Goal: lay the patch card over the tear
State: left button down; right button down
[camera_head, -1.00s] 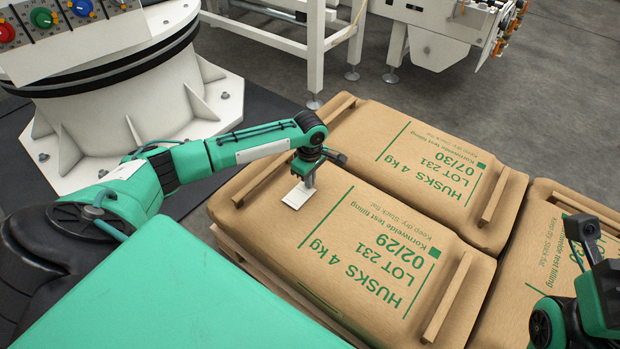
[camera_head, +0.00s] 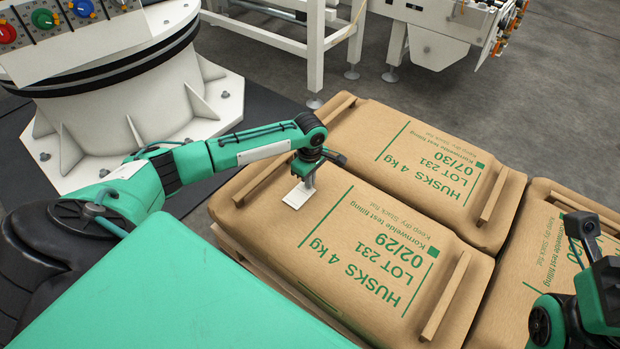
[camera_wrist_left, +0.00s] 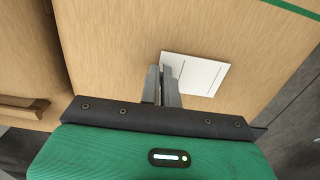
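My left gripper (camera_head: 308,177) points down at the card's edge. In the left wrist view its two fingers (camera_wrist_left: 161,72) are nearly together at that edge, shut on the card. The card lies flat on or just above the bag; I cannot tell which. No tear shows; the card and gripper hide the bag beneath them. My right gripper is not clearly seen.
Another bag (camera_head: 420,150), marked 07/30, lies behind, and a third bag (camera_head: 520,260) lies at the right. Wooden strips (camera_head: 447,296) lie across the bags. My right arm (camera_head: 585,300) is at the right edge. A white machine base (camera_head: 130,110) stands at the left.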

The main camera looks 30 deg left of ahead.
pick_arm(q)
jog(key=shift+p, duration=0.3)
dwell(0.4)
jog(key=c, duration=1.6)
grip_release()
jog(key=shift+o, duration=0.2)
